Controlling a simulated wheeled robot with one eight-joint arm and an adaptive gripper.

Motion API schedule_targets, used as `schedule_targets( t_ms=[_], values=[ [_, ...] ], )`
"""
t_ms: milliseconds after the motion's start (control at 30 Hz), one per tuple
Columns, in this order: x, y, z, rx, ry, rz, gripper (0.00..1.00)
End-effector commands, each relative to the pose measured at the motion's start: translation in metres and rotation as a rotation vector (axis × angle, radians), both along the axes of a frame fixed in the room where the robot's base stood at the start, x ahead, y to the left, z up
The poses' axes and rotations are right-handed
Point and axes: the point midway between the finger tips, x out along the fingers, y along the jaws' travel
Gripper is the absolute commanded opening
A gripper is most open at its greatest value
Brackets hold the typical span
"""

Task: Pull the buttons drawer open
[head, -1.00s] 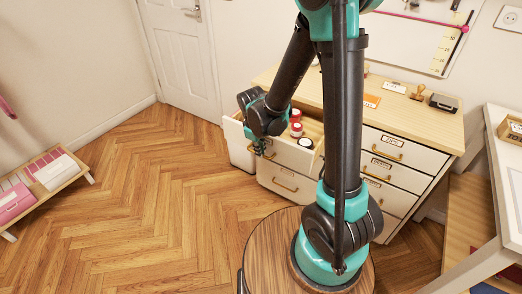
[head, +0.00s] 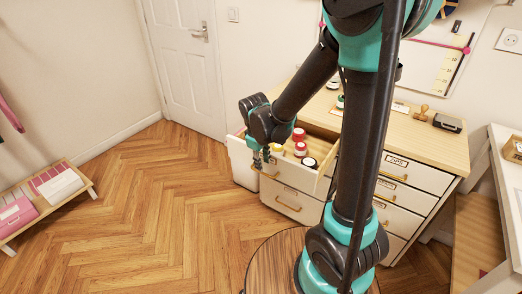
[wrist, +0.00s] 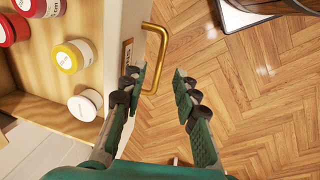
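The top left drawer (head: 305,180) of the white cabinet stands pulled out, with red, yellow and white-lidded jars inside. Its label is too unclear to read in the head view and is seen edge-on in the wrist view. The drawer's brass handle (wrist: 163,50) is just ahead of my gripper (wrist: 161,82), nearer the left finger. My gripper is open, with a clear gap between the fingers and nothing held. In the head view, my gripper (head: 262,163) is at the drawer's front, and my arm hides part of the cabinet.
A closed lower drawer (head: 290,201) is below, and closed labelled drawers (head: 405,172) are on the right. A white bin (head: 241,168) stands left of the cabinet. A low shelf (head: 80,186) stands at the left. The wooden floor (head: 150,210) between is clear.

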Motion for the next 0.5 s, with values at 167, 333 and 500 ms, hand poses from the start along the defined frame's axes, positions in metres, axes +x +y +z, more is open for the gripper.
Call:
schedule_targets(
  t_ms=[167,333,500],
  values=[
    [-0.005,0.003,0.030,0.000,0.000,0.001,0.30],
    [-0.008,0.006,0.053,0.000,0.000,0.002,0.30],
    [-0.010,0.007,0.065,0.000,0.000,0.001,0.30]
  ],
)
